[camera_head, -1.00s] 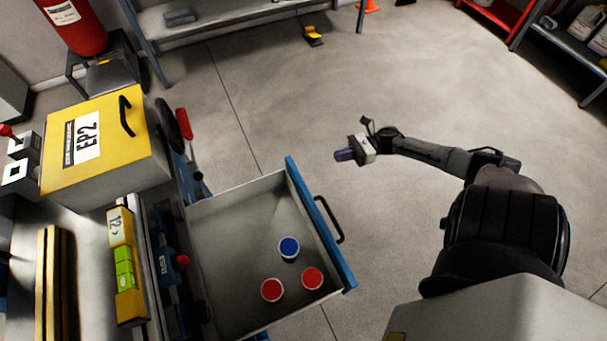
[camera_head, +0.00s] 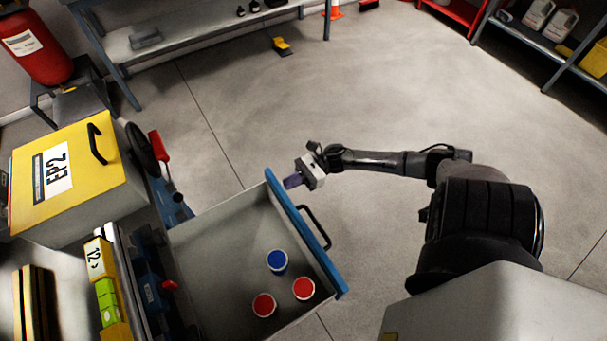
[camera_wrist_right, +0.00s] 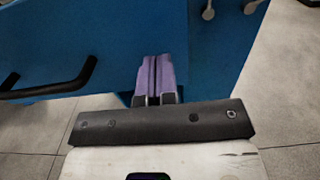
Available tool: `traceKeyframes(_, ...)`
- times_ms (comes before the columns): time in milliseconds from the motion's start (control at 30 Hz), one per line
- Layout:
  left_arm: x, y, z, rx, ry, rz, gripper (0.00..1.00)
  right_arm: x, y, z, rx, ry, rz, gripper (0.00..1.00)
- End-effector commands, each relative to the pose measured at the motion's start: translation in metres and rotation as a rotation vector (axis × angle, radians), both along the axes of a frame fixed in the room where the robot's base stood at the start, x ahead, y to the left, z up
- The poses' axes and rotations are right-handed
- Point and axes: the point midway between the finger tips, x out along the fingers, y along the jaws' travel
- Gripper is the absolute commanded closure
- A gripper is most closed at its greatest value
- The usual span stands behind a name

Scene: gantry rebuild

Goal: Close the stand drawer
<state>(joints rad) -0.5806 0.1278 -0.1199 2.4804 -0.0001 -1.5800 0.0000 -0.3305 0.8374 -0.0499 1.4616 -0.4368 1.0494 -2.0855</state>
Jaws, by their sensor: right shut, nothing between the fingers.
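The stand drawer (camera_head: 215,235) is pulled out, grey inside with a blue front panel (camera_head: 322,255) and a black handle (camera_head: 318,226). It holds two red round pieces and a blue one. My right gripper (camera_head: 293,181), with purple fingers, is shut and empty beside the far end of the front panel. In the right wrist view, the closed fingers (camera_wrist_right: 155,75) point at blue surfaces, with the drawer handle (camera_wrist_right: 45,85) to their left. I cannot tell whether they touch the panel. My left gripper is out of view.
A yellow-topped EP2 case (camera_head: 75,175) and a yellow level (camera_head: 104,285) rest on the stand top. A workbench (camera_head: 200,35) stands at the back. The floor right of the drawer is open.

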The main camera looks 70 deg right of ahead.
Motion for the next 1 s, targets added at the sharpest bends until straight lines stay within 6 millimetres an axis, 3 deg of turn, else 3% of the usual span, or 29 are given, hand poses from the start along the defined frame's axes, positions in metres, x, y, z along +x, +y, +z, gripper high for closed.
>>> traceKeyframes(233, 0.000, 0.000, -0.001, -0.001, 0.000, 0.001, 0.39, 0.011, 0.015, 0.000, 0.001, 0.001, 0.000, 1.00)
traceKeyframes(767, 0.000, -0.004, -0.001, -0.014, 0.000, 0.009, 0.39, 0.014, 0.019, 0.000, 0.001, 0.001, -0.001, 1.00)
traceKeyframes(1000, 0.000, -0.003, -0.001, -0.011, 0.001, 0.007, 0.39, 0.023, 0.034, 0.001, 0.003, -0.002, -0.017, 1.00)
